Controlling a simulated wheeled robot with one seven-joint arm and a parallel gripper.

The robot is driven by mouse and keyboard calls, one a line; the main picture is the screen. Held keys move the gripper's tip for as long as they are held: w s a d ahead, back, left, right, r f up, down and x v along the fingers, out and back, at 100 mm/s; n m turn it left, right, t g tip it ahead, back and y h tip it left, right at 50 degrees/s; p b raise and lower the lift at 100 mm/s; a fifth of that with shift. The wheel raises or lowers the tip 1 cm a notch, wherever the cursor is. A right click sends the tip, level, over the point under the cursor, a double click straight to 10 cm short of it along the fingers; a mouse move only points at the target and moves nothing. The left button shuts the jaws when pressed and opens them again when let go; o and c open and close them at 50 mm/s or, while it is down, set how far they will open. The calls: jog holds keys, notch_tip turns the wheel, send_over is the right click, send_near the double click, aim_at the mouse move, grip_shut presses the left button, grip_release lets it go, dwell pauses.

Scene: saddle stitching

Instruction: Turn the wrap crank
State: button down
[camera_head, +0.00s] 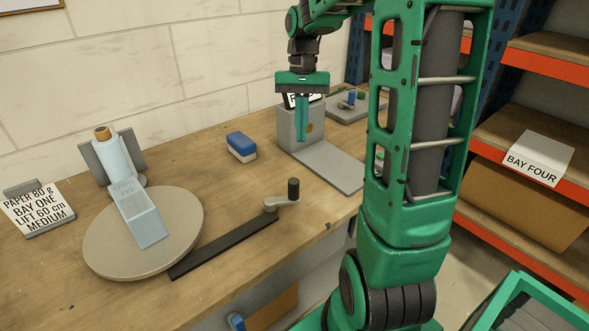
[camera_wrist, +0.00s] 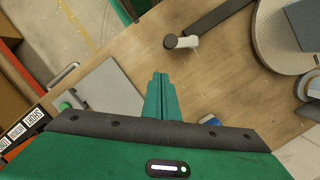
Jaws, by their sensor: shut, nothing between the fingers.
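The wrap crank (camera_head: 281,202) is a short grey arm with an upright black knob, on the wooden bench at the end of a flat dark bar. The bar runs left to a round beige turntable (camera_head: 185,255), where a pale translucent block (camera_head: 145,224) lies. My gripper (camera_head: 301,139) points down, shut and empty, in front of a grey box, behind and apart from the crank. In the wrist view its closed fingers (camera_wrist: 159,76) show below the crank (camera_wrist: 182,42), with bare bench between.
A grey box (camera_head: 294,131) with a flat grey plate (camera_head: 330,170) stands near my fingers. A blue and white block (camera_head: 241,147) sits left of them. A label stand (camera_head: 38,208) is at the far left. Shelves (camera_head: 545,150) rise at the right. Bench around the crank is clear.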

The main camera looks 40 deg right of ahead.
jog(key=a+x, duration=0.2)
jog(key=x, duration=0.8)
jog(key=shift+s+a+f, duration=0.2)
dwell(0.3)
